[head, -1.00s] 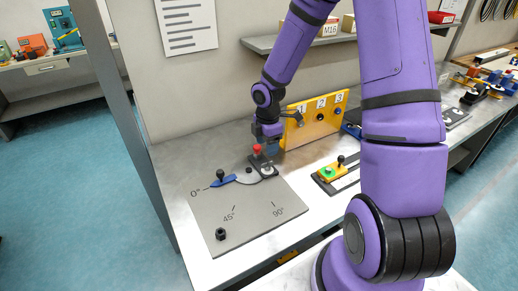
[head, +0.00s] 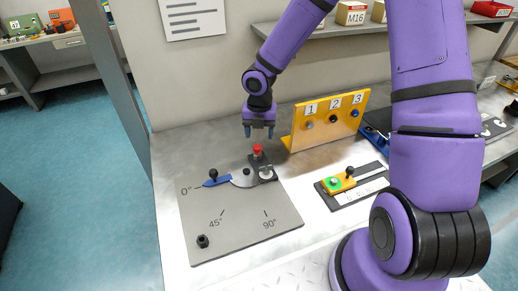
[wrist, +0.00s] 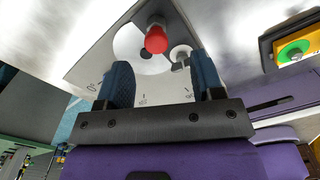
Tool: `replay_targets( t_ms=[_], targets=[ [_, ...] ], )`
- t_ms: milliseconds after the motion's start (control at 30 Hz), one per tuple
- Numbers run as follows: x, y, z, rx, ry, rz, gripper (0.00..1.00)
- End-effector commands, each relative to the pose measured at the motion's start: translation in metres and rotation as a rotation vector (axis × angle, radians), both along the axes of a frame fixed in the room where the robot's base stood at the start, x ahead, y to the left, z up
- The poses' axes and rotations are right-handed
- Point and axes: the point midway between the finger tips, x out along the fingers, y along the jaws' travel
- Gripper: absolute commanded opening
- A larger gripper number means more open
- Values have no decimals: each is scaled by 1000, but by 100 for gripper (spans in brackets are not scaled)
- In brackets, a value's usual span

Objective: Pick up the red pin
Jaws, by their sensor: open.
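In the wrist view the red pin (wrist: 156,38) lies ahead of and between the two spread blue fingers (wrist: 162,78). A blue lever (head: 217,181) with a black knob lies near the 0° mark, its grey disc reaching to the dark block.
A yellow board (head: 328,121) numbered 1 to 3 stands behind, to the right of my gripper. A slider with a green button (head: 335,183) lies right of the plate. A black knob (head: 203,241) stands at the plate's front left. A shelf (head: 320,28) runs along the wall.

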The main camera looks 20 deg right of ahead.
Motion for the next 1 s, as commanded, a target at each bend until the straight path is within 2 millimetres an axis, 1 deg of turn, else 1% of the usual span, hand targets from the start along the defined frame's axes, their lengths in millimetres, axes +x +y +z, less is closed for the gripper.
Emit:
replay_targets(
  t_ms=[33,267,500,600,700,900,967,1000],
  targets=[
    [0,1,-6,1,2,1,61],
    [0,2,-20,1,2,0,61],
    [0,6,-52,0,2,-1,61],
    [0,6,-61,1,2,0,61],
    [0,5,-65,0,1,-2,61],
    [0,5,-65,0,0,-3,61],
    [0,5,-65,0,0,-3,48],
    [0,5,-65,0,0,-3,38]
  ],
)
